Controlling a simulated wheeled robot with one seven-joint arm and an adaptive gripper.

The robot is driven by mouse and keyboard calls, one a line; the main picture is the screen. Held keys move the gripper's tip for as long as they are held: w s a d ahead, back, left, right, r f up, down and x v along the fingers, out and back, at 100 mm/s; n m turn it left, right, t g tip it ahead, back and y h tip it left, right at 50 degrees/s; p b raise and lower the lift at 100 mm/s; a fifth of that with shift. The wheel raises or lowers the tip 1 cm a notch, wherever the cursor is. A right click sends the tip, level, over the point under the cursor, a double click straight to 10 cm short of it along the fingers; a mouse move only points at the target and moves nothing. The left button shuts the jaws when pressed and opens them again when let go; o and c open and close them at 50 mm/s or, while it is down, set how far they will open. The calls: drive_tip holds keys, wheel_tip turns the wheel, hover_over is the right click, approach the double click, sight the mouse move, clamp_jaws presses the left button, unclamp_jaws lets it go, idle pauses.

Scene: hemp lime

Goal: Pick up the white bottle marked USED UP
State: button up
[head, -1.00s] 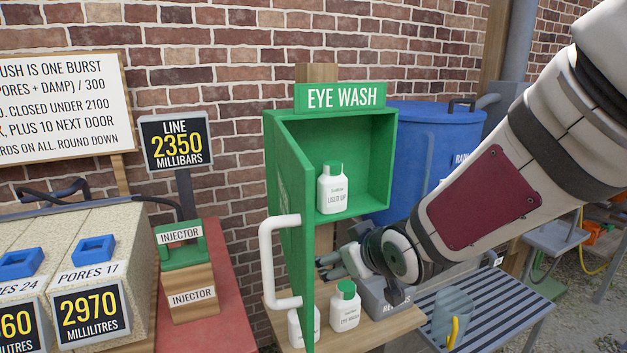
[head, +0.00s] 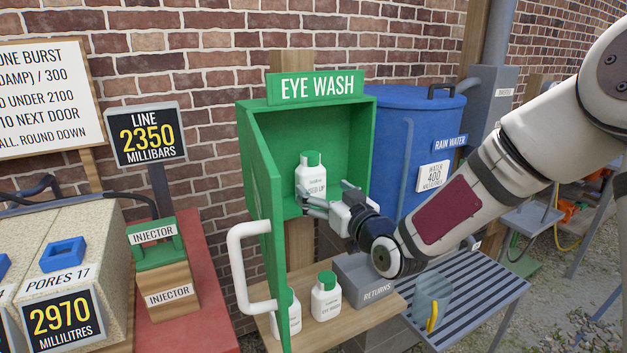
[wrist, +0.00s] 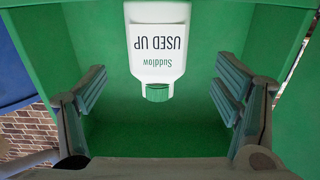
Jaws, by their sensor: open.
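The white bottle marked USED UP (head: 312,180), with a green cap, stands upright inside the open green EYE WASH cabinet (head: 352,108). My gripper (head: 322,204) is at the cabinet's open front, close to the bottle, and hides part of its lower right side in the head view. In the wrist view the bottle (wrist: 156,45) appears upside down, beyond and between the spread fingers of my gripper (wrist: 160,92). The fingers are open and empty, with green space on both sides of the bottle.
The cabinet's green door (head: 270,230) with a white handle stands open at the left. Below, a wooden shelf (head: 330,335) holds two more white bottles (head: 326,297) (head: 290,312) and a grey RETURNS box (head: 362,283). A blue rain water barrel (head: 395,140) stands behind at right.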

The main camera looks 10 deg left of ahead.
sight(315, 184)
drive_tip(key=shift+x, duration=1.25)
drive_tip(key=shift+f+x, duration=0.15)
drive_tip(key=shift+x, duration=1.15)
drive_tip(key=shift+f+x, duration=0.1)
drive_tip(key=shift+x, duration=1.2)
drive_tip(key=shift+d, duration=0.1)
drive_tip(key=c, duration=1.3)
